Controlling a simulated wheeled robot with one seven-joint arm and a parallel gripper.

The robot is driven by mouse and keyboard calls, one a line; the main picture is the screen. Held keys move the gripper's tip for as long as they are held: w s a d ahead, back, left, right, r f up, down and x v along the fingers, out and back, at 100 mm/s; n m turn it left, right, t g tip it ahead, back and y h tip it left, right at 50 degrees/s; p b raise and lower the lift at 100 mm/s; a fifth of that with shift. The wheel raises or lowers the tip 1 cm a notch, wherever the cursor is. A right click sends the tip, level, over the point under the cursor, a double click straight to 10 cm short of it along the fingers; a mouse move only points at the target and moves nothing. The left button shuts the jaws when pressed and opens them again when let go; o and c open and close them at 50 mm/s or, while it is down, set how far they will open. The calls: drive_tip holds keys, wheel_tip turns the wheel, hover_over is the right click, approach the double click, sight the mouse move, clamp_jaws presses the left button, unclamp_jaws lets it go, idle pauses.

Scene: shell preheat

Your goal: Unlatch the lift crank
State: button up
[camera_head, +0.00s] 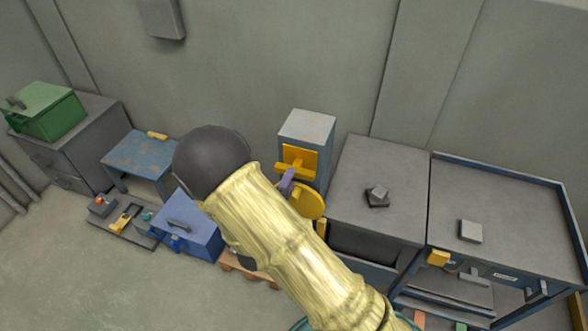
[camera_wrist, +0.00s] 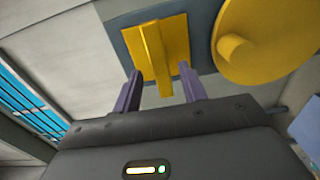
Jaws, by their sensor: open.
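The lift post (camera_head: 307,130) is a grey box-like column in the middle of the head view. Its front bears a yellow plate with a raised yellow bar (camera_head: 294,169), which I take for the latch. The bar also shows in the wrist view (camera_wrist: 154,52). A yellow crank disc (camera_head: 309,203) sits beside the plate; its round knob shows in the wrist view (camera_wrist: 236,50). My gripper (camera_wrist: 160,70) is open, its purple fingers on either side of the bar's near end. I cannot tell whether they touch it. My arm hides part of the post in the head view.
A grey cabinet (camera_head: 385,215) with a small dark object on top stands right of the post, and a workbench (camera_head: 520,225) beyond it. A blue box (camera_head: 190,232) and blue table (camera_head: 140,152) are on the left. Open floor lies front left.

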drive_tip(key=x, duration=0.4)
drive_tip(key=shift+w+d+p, duration=0.1)
drive_tip(key=shift+w+p, duration=0.2)
clamp_jaws()
